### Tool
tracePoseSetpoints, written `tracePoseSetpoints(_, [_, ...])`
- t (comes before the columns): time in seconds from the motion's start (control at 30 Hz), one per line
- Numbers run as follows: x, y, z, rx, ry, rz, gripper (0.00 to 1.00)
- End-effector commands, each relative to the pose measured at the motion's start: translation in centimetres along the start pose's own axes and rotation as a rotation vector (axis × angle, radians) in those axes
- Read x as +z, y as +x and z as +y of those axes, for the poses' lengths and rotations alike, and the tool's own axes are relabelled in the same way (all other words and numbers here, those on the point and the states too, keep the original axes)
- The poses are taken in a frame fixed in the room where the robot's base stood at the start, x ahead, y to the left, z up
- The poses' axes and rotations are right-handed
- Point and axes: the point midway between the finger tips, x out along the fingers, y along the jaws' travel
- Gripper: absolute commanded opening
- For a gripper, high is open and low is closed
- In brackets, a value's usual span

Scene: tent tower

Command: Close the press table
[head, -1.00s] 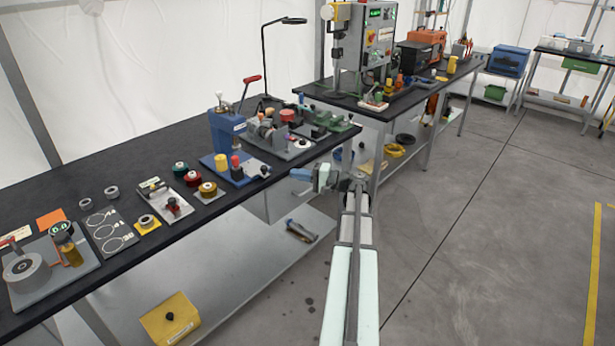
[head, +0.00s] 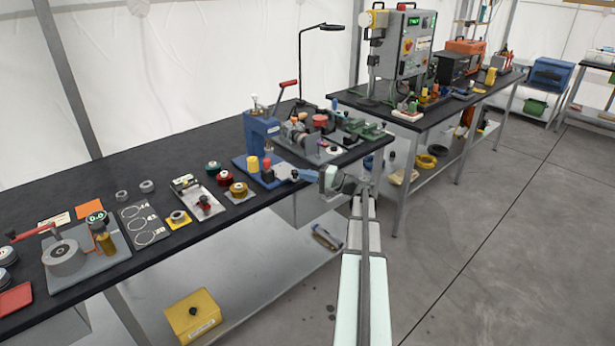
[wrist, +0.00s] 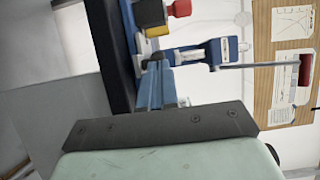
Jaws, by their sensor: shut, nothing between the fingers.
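A yellow piece (head: 253,163) and a red-and-dark piece (head: 266,167) stand on the plate. My gripper (head: 281,172) is shut and empty, its blue fingers pointing left at the plate's right end. I cannot tell whether they touch it. In the wrist view the shut fingers (wrist: 157,84) are just below the press's blue body (wrist: 205,53), and the yellow piece (wrist: 157,31) and red piece (wrist: 180,8) show above. The table's own sliding part is not clear.
A grey fixture (head: 305,140) stands close behind right. A yellow box (head: 193,315) lies on the lower shelf.

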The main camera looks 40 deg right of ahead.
Motion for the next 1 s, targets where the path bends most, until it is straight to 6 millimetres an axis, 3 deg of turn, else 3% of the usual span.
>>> tracePoseSetpoints(0.17, [-0.5,0.8,0.0,0.0,0.0,-0.001,0.0])
tracePoseSetpoints(0.43, [-2.1,4.2,0.0,0.0,0.0,-0.002,0.0])
tracePoseSetpoints(0.8, [-2.0,3.9,0.0,0.0,0.0,0.0,0.0])
tracePoseSetpoints(1.0, [-1.9,2.0,0.0,0.0,0.0,0.002,0.0])
